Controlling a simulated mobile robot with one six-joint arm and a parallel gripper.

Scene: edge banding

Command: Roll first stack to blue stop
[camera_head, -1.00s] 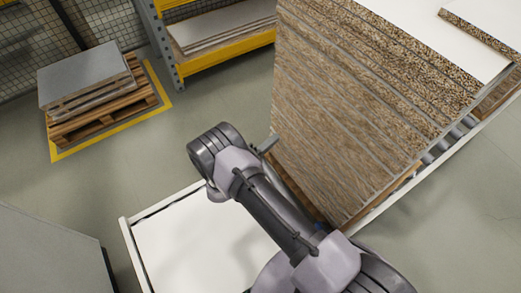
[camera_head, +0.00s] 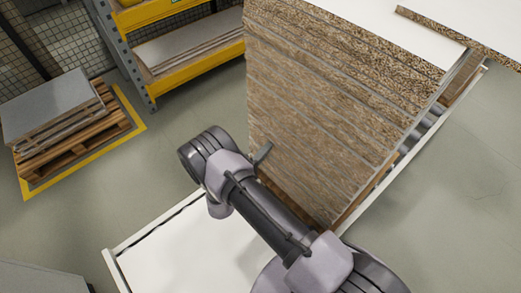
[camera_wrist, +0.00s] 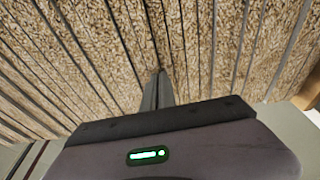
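A tall stack of chipboard panels (camera_head: 330,100) with white top faces fills the upper right of the head view. Its brown layered edges face my arm, and they fill the upper wrist view (camera_wrist: 215,50). My gripper (camera_head: 263,154) is in front of the stack's face near its left edge. In the wrist view its dark fingers (camera_wrist: 158,88) are together, with nothing seen between them, and point at the panel edges. Whether the tips touch the stack I cannot tell. No blue stop shows in these frames.
A low white-topped surface with a raised rim (camera_head: 185,250) lies below my arm. Rollers (camera_head: 425,125) and a light rail run beside the stack at right. A pallet with grey boards (camera_head: 60,110) and a yellow shelf rack (camera_head: 185,70) stand behind. Floor between is clear.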

